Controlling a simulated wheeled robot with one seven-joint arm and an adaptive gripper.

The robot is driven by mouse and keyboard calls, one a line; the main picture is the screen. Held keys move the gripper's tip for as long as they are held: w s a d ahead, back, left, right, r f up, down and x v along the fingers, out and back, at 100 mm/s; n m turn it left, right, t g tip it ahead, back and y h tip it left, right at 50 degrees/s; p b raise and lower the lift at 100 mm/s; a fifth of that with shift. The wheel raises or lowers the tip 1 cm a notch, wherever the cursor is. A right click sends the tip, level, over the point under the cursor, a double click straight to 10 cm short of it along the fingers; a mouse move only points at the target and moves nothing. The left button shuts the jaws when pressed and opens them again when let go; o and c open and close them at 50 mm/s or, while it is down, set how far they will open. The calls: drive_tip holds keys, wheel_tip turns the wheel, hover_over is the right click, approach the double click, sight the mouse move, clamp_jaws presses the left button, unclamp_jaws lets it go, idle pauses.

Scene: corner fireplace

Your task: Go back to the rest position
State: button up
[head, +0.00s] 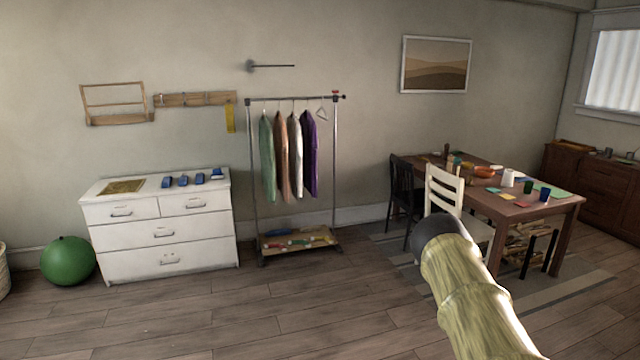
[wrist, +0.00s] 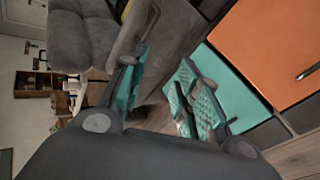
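My gripper (wrist: 160,88) shows in the wrist view with its two teal-padded fingers spread apart. Nothing is seen between the fingers. In the head view the gripper itself is not seen. Only part of my arm shows there, covered in a yellow-green sleeve with a dark rounded end, at the lower right in front of the table area.
A white dresser (head: 165,235) and a clothes rack (head: 336,170) stand along the wall, with a green ball (head: 68,261) at left. A cluttered table (head: 560,199) and white chair (head: 443,188) stand right. The wrist view shows grey cushions (wrist: 85,35) and an orange panel (wrist: 270,45) nearby. The front floor is clear.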

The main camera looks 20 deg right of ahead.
drive_tip(key=s+a+f+n+t, duration=0.2)
drive_tip(key=s+a+f+n, duration=0.15)
drive_tip(key=a+f, duration=0.45)
drive_tip(key=s+a+f+n+t, duration=0.2)
drive_tip(key=s+a+f, duration=0.35)
drive_tip(key=a, duration=0.35)
drive_tip(key=s+a+f+n+t, duration=0.2)
drive_tip(key=s+a+f, duration=0.2)
drive_tip(key=a+f, duration=0.45)
drive_tip(key=s+a+r+n+t, duration=0.2)
drive_tip(key=s+a, duration=0.3)
drive_tip(key=a, duration=0.4)
drive_tip(key=s+a+r+n+t+y, duration=0.1)
drive_tip(key=s+a+r+n, duration=0.1)
drive_tip(key=s+a, duration=0.45)
drive_tip(key=s+a+r+n+t, duration=0.2)
drive_tip(key=s+a, duration=0.1)
drive_tip(key=a, duration=0.8)
wheel_tip(320, 180, down, 21)
drive_tip(key=b, duration=2.1)
drive_tip(key=shift+s+a, duration=0.15)
drive_tip(key=shift+s, duration=0.25)
drive_tip(key=shift+r, duration=0.1)
